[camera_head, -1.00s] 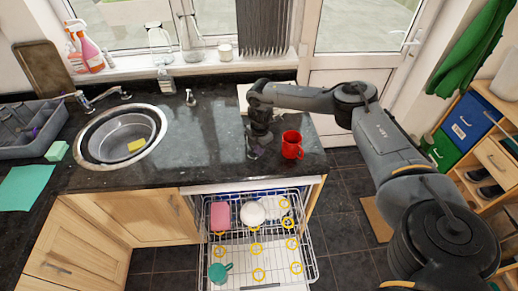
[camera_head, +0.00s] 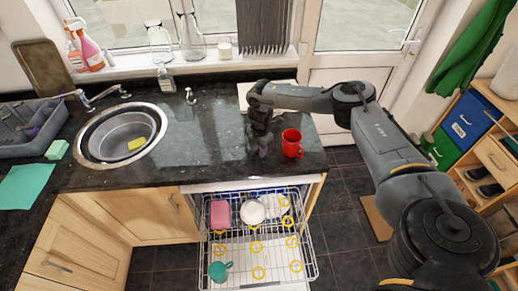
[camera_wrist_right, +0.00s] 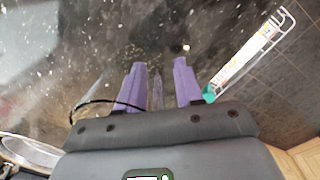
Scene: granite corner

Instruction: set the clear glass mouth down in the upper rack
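My right gripper (camera_head: 263,152) points down over the worktop, left of the red mug. In the right wrist view my right gripper (camera_wrist_right: 160,85) has its two purple fingers apart. A clear glass (camera_wrist_right: 90,92) with a dark curved rim line lies at the left finger, and a thin clear edge shows between the fingers, with a gap to the right finger. The glass is hard to make out in the head view. The upper rack (camera_head: 237,240) is pulled out below the worktop, with several yellow rings marked on it. My left gripper is not in view.
The rack holds a pink box (camera_head: 221,213), a white bowl (camera_head: 253,211) and a teal mug (camera_head: 217,271). The red mug (camera_head: 292,144) stands close to my right gripper. A sink (camera_head: 121,134) is at left. The worktop between sink and gripper is mostly clear.

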